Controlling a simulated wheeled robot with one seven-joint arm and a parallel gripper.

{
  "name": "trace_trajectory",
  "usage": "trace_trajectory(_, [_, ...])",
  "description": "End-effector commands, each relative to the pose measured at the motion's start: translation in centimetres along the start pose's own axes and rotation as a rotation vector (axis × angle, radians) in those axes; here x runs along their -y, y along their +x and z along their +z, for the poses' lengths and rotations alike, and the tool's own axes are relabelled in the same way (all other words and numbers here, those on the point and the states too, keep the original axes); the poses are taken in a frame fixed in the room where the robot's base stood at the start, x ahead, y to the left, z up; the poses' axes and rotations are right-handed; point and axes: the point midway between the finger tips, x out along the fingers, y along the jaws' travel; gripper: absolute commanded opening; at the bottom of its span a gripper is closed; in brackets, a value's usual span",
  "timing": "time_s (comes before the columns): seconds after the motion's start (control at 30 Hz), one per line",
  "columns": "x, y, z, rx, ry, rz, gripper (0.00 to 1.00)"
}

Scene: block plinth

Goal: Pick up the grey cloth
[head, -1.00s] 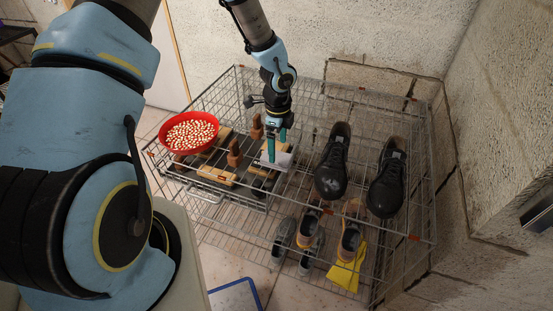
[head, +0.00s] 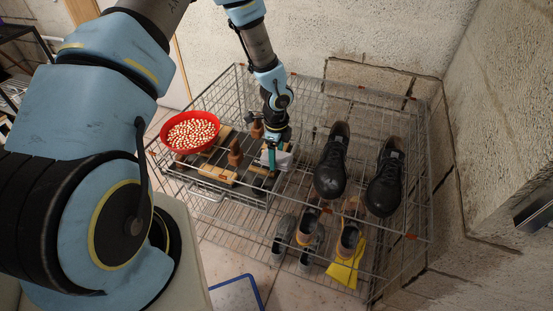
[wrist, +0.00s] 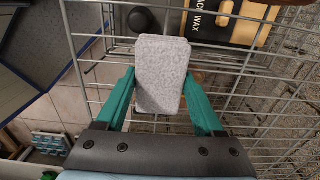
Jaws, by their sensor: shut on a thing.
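The grey cloth (wrist: 163,70) is a pale, speckled, folded block in the middle of the wrist view, between the two teal fingers of my gripper (wrist: 163,92). The fingers are shut on its sides. In the head view, my gripper (head: 272,160) points down at the upper level of the wire rack, and the cloth (head: 284,160) shows as a light patch beside the fingers. The fingers hide part of it there. I cannot tell whether its underside still touches the rack.
A red bowl of pale pieces (head: 190,132) and wooden brushes (head: 235,155) are left of my gripper on the wire rack (head: 300,190). Black shoes (head: 332,165) stand to the right. More shoes and a yellow item (head: 344,272) are on the lower level.

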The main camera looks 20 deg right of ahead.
Motion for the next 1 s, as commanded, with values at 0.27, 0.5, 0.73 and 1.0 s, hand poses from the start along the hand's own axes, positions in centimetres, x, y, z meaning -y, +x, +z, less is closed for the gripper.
trace_trajectory(0.27, [0.0, 0.0, 0.0, 0.0, 0.0, 0.0, 0.33])
trace_trajectory(0.5, [0.0, 0.0, 0.0, 0.0, 0.0, 0.0, 0.06])
trace_trajectory(0.73, [0.1, -0.5, 0.0, -0.001, -0.001, -0.002, 0.04])
trace_trajectory(1.0, [0.1, -5.0, 0.1, 0.0, -0.003, -0.005, 0.04])
